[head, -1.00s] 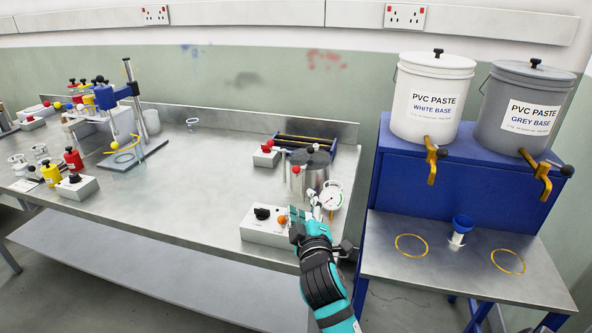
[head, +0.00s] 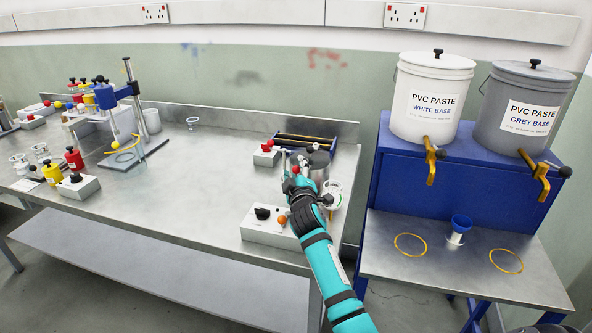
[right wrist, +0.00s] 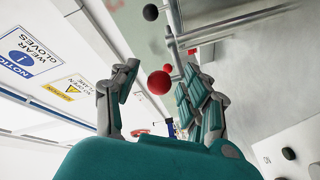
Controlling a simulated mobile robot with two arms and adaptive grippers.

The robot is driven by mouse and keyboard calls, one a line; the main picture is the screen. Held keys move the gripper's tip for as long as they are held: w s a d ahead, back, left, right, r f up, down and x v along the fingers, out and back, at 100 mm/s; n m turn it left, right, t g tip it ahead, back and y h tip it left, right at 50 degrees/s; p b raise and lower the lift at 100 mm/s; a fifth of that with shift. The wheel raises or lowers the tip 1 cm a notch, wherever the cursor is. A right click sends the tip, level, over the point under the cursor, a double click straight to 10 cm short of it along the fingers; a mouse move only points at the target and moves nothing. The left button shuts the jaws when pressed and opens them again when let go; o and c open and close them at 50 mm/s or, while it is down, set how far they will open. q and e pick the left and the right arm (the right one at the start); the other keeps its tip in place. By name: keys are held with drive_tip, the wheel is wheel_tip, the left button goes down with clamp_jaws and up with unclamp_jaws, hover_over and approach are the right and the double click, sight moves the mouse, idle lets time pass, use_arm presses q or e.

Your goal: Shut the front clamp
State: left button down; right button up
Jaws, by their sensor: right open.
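The steel pot (head: 318,168) with a dark lid stands at the right end of the bench. My right gripper (head: 290,178) is in front of it and hides much of its near side, including the front clamp in the head view. In the right wrist view, a red ball knob (right wrist: 160,82) shows between the open fingers of my right gripper (right wrist: 165,95), with a metal rod behind it. I cannot tell whether the fingers touch the knob. A second red ball (right wrist: 193,51) and a black ball (right wrist: 150,12) lie beyond. My left gripper is out of view.
A blue stand (head: 470,180) with two paste buckets is to the right. The bench middle is clear.

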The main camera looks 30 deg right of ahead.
drive_tip(key=shift+w, duration=0.2)
clamp_jaws()
drive_tip(key=p, duration=0.2)
drive_tip(key=n+y+p, duration=0.1)
drive_tip(key=p, duration=0.1)
drive_tip(key=shift+s+d+r+n+t+y, duration=0.3)
drive_tip(key=shift+r+t, duration=0.1)
drive_tip(key=shift+f+n+y+p, duration=0.25)
drive_tip(key=shift+n+y+p, duration=0.15)
drive_tip(key=shift+y+p, duration=0.3)
drive_tip(key=shift+f, duration=0.15)
